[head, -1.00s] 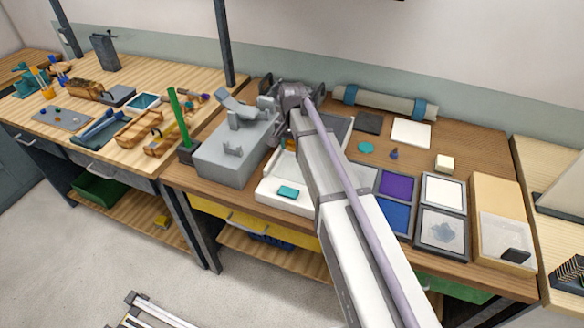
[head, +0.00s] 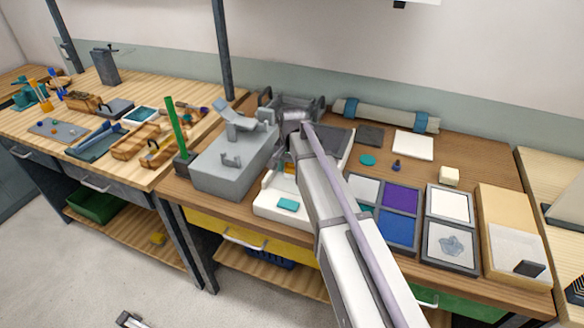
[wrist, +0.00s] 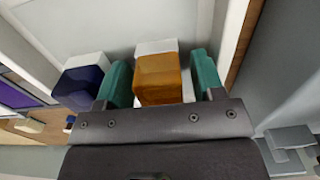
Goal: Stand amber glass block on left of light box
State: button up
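The amber glass block (wrist: 163,78) is between my gripper's two teal fingers in the wrist view. My gripper (wrist: 163,82) is open around it; a narrow gap shows at the right finger, while the left finger is very close to it. A small patch of amber (head: 290,168) shows beside my arm in the head view. The white light box (head: 266,203) is partly hidden by my arm; its pale surface (wrist: 120,25) lies behind the blocks in the wrist view. I cannot tell whether the amber block touches it.
A dark blue block (wrist: 82,84) is just outside the left finger. A white block (wrist: 157,46) is behind the amber one. A teal block (head: 288,205) lies on the light box's near part. A grey machine (head: 232,160) stands close to its left. Coloured panels (head: 400,198) lie right.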

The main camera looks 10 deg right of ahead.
notch_tip(320, 180, up, 13)
jog(key=p, duration=1.3)
jog(key=s+n, duration=0.2)
jog(key=s, duration=0.5)
jog(key=s+f+n+b, duration=0.1)
jog(key=s+n, duration=0.1)
jog(key=s, duration=0.6)
jog(key=s+n, duration=0.3)
jog(key=s, duration=0.5)
jog(key=shift+f+b, duration=0.3)
